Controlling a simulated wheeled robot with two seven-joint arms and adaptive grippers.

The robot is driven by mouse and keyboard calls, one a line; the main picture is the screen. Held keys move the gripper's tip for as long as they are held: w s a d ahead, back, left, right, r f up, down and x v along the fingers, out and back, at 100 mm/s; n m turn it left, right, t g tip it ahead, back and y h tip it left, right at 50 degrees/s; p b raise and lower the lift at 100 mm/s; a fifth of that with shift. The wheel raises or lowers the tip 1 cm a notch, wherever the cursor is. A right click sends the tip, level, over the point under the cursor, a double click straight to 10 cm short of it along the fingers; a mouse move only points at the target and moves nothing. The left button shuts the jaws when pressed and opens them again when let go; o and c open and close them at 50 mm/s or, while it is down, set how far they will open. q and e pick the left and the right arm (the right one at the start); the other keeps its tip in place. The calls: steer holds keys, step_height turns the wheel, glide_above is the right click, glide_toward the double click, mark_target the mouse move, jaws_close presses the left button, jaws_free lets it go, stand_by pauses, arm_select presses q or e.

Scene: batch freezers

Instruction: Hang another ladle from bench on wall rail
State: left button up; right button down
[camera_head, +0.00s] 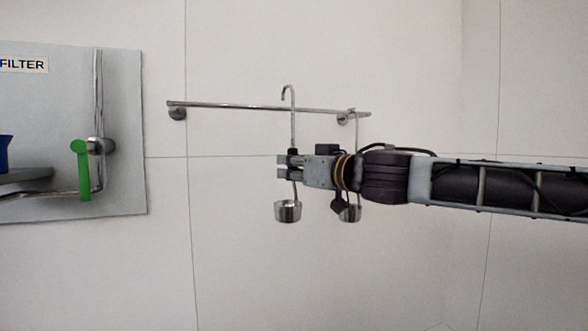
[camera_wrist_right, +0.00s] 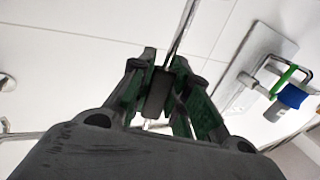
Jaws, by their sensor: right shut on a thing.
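The wall rail (camera_head: 235,106) is a thin metal bar on two round mounts, fixed to the white wall. My right gripper (camera_head: 288,167) is shut on the handle of a steel ladle (camera_head: 288,211), held upright with its bowl below the fingers. The ladle's hooked top rises above the rail's line in the head view; I cannot tell whether it touches the rail. A second ladle (camera_head: 354,213) hangs near the rail's right end, its handle partly hidden behind my right gripper. In the wrist view the held handle (camera_wrist_right: 184,30) runs up from between the fingers. My left gripper is not in view.
A grey panel (camera_head: 120,190) with a FILTER label, a pipe and a green valve handle (camera_head: 82,170) stands at the left. A blue thing (camera_head: 4,154) shows at the left edge. The rail's left half is clear. The bench is not in view.

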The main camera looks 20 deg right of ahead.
steer(key=shift+w+a, duration=0.1)
steer(key=shift+w, duration=1.75)
steer(key=shift+f+b, duration=1.35)
steer(key=shift+b, duration=0.2)
steer(key=c, duration=1.3)
jaws_free()
steer(key=shift+s, duration=0.1)
steer(key=shift+f, duration=0.1)
steer(key=shift+s, duration=0.1)
